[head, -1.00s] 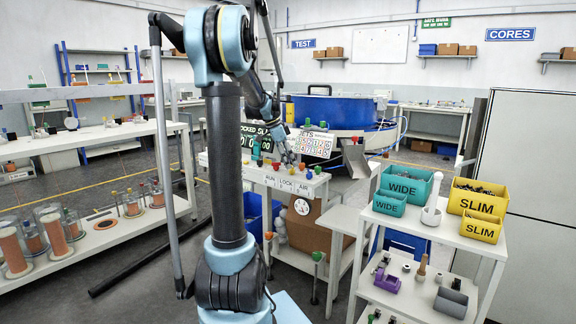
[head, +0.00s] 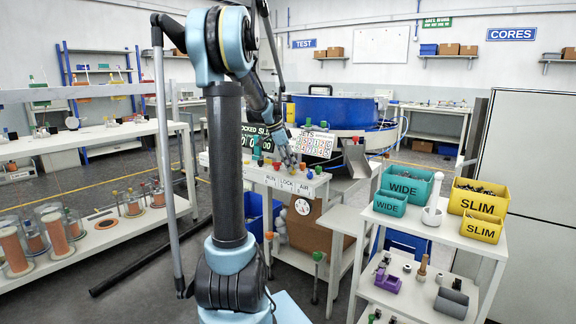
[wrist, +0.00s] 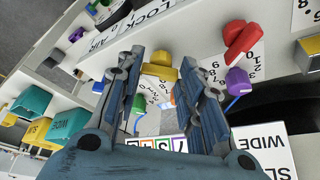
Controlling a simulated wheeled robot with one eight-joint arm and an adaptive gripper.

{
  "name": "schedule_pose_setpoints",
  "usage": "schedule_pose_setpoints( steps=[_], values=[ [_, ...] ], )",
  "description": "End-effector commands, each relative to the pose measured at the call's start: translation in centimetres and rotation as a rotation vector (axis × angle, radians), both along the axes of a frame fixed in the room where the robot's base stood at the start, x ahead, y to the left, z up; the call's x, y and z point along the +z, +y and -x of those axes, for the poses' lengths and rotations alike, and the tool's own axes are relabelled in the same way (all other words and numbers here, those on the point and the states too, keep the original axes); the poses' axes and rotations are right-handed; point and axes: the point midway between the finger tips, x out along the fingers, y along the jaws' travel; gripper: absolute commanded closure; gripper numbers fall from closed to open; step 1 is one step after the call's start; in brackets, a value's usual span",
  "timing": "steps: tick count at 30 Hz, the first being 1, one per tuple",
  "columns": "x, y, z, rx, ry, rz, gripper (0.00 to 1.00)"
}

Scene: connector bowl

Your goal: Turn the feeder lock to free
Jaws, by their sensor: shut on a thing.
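The bench (head: 284,180) in the head view carries labels RUN, LOCK and AIR along its front edge, with small coloured knobs above them. My gripper (head: 289,161) is low over this bench top. In the wrist view my gripper (wrist: 161,72) has its two fingers at either side of a yellow handle (wrist: 159,73) and is shut on it. The LOCK label (wrist: 153,20) lies just beyond the handle. Which way the handle is turned is hard to tell. A dark display (head: 256,140) reads LOCKED, partly hidden by my arm.
A red handle (wrist: 241,40), a purple knob (wrist: 238,82) and a green knob (wrist: 138,103) stand close to my fingers. A big blue bowl (head: 335,110) is behind the bench. A white cart (head: 422,228) with teal and yellow bins stands at the right.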

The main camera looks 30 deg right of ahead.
Motion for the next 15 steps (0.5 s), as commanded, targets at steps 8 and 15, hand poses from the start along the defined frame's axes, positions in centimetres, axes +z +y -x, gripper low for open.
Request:
schedule_pose_setpoints(
  steps=[8,15],
  values=[
    [0.0,-0.2,0.33,0.109,0.002,0.002,0.89],
    [0.03,-0.23,0.53,0.311,0.001,0.005,0.89]
  ],
)
